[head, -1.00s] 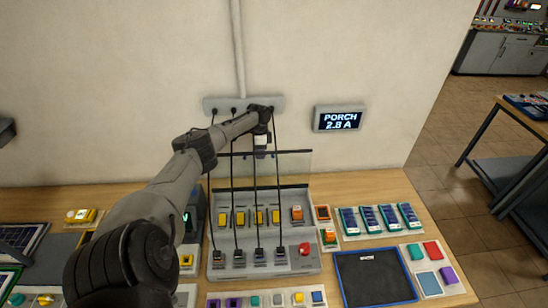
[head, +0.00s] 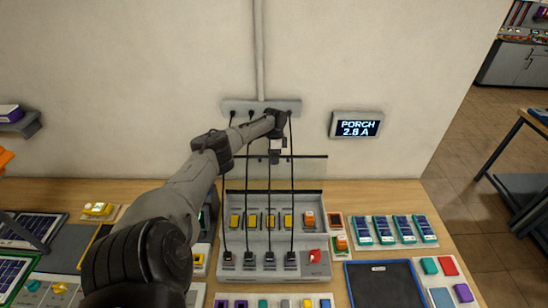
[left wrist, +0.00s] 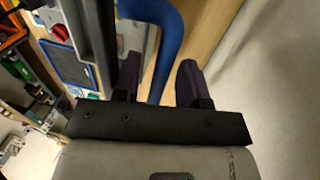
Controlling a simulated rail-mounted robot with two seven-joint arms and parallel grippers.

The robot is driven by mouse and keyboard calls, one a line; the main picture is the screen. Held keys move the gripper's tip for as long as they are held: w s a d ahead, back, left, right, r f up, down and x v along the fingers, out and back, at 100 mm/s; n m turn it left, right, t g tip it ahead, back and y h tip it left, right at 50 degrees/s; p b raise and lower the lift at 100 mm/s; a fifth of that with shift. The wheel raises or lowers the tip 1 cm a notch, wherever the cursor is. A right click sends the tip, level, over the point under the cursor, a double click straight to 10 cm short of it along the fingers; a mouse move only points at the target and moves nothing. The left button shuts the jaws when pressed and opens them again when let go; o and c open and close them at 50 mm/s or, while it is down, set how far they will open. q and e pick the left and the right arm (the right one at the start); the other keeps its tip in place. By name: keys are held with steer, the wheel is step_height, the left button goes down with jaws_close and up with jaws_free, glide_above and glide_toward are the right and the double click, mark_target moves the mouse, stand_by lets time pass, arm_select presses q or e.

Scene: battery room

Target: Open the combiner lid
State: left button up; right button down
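The combiner (head: 262,262) is a grey box on the bench, with a row of yellow modules, an orange one, a red knob (head: 315,255) and black cables plugged along its front. A clear lid panel (head: 308,170) stands raised at its back, above a dark edge strip. My left gripper (head: 276,155) hangs in front of the wall at the panel's upper edge; I cannot tell whether it touches. In the left wrist view its two dark fingers (left wrist: 158,85) are apart. A blue curved bar (left wrist: 165,30) shows beyond and partly between them. My right gripper is not in view.
Black cables run from a wall strip (head: 240,108) down past my arm to the combiner. A display (head: 357,125) reads PORCH 2.8 A. Green-edged modules (head: 395,230), a dark blue tray (head: 385,285) and small coloured blocks lie right of the combiner.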

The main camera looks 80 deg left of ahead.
arm_select(q)
step_height(320, 180, up, 14)
steer(key=a+b, duration=0.2)
steer(key=shift+w+a+f, duration=0.2)
steer(key=shift+w+a, duration=0.1)
stand_by(0.3)
stand_by(0.7)
